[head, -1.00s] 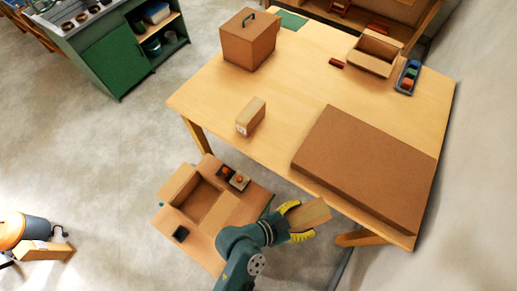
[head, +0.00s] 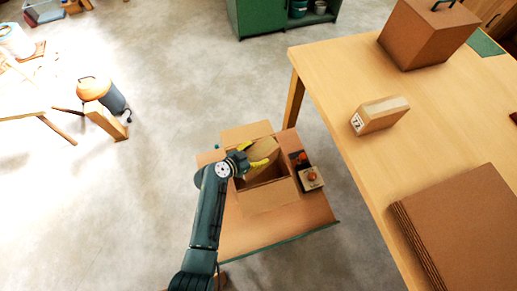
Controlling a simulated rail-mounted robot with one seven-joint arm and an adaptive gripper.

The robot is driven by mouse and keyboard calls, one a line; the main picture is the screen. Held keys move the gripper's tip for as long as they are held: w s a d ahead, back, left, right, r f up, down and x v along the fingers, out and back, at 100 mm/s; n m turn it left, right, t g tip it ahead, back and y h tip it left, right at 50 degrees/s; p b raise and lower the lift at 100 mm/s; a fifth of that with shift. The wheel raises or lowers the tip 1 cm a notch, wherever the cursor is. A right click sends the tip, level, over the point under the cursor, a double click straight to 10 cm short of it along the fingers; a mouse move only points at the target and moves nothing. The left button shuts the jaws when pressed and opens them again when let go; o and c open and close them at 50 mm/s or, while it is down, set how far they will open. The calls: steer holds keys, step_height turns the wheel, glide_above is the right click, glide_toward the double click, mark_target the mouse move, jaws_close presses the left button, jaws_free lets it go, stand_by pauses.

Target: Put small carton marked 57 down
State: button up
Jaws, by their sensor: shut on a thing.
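My gripper (head: 251,156) has yellow fingers and is shut on a small tan carton (head: 263,150). It holds the carton, tilted, at the opening of an open cardboard box (head: 268,197) whose flaps are spread. I cannot tell how deep the carton is or whether it touches the box. No marking shows on the held carton. The box stands on a low wooden table (head: 262,235).
Two small units with red-orange knobs (head: 311,175) stand right of the box. The big table (head: 335,60) is at the right, with a large brown box (head: 420,38) and a flat cardboard stack (head: 465,225).

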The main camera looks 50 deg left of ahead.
steer(key=shift+f+b, duration=0.35)
steer(key=shift+f, duration=0.5)
step_height(320, 180, down, 3)
steer(key=b, duration=0.3)
steer(key=shift+d+r+b, duration=0.1)
steer(key=shift+b, duration=0.25)
step_height(320, 180, down, 4)
steer(key=b, duration=0.6)
steer(key=shift+r, duration=0.1)
steer(key=shift+f, duration=0.5)
steer(key=o, duration=1.2)
steer(key=shift+s+f, duration=0.1)
steer(key=shift+f, duration=0.05)
steer(key=v, duration=1.2)
